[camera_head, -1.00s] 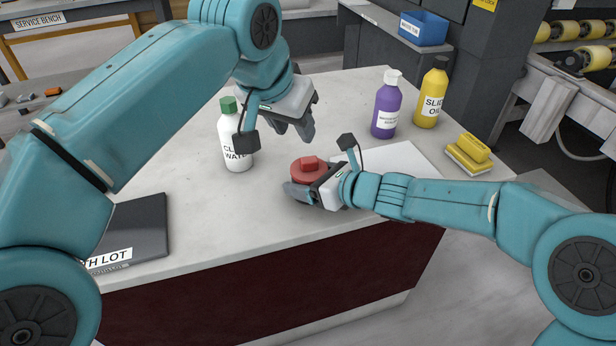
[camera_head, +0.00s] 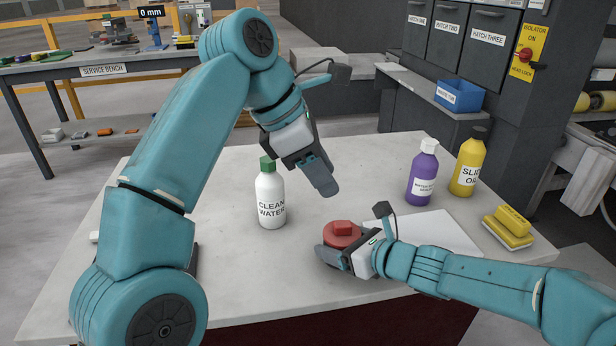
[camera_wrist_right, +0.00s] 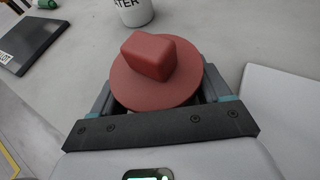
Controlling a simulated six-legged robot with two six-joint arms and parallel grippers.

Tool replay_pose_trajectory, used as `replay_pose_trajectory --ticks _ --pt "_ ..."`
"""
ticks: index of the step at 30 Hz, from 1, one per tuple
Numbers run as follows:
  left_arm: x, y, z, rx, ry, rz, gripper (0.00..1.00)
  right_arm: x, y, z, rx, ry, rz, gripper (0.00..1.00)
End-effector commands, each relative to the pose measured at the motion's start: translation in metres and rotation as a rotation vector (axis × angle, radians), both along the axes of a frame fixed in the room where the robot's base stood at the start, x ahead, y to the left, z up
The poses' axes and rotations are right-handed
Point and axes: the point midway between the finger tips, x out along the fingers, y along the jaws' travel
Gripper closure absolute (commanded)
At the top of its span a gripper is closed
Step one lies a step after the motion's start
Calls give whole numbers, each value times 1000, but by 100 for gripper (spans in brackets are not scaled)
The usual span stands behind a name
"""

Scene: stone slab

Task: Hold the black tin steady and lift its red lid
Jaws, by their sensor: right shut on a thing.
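The red lid (camera_head: 342,232), a round disc with a block-shaped knob, sits on the black tin. It also shows in the right wrist view (camera_wrist_right: 155,75). The tin's body is hidden under the lid and behind my right gripper. My right gripper (camera_head: 337,250) is shut around the tin, with a finger on each side below the lid's rim; its hold also shows in the right wrist view (camera_wrist_right: 157,100). My left gripper (camera_head: 323,183) hangs above and behind the lid, pointing down, apart from it. Its fingers overlap in the view, so I cannot tell its opening.
A white clean-water bottle (camera_head: 271,203) stands left of the tin. A purple bottle (camera_head: 422,178), a yellow oil bottle (camera_head: 467,168) and yellow sponges (camera_head: 509,225) stand at the right. A white sheet (camera_head: 432,228) lies beside my right gripper. The slab's left part is mostly clear.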

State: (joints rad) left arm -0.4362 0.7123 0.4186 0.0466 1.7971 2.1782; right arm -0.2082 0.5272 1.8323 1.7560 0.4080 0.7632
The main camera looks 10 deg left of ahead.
Motion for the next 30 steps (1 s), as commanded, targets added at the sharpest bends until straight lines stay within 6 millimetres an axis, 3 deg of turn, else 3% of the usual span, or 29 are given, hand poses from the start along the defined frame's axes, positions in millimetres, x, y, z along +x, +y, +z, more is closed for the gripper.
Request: replay_pose_trajectory --ticks 4,11,21,30 --pt "29 15 -22 -52 46 83 61 0 0 1 1 -1 0 78" --pt "41 24 -43 -40 78 107 61 0 0 0 1 -1 0 78" --pt "44 11 -67 -37 81 104 61 0 0 0 1 -1 0 78" --pt "54 -18 -120 -37 79 104 61 0 0 1 1 -1 0 78"
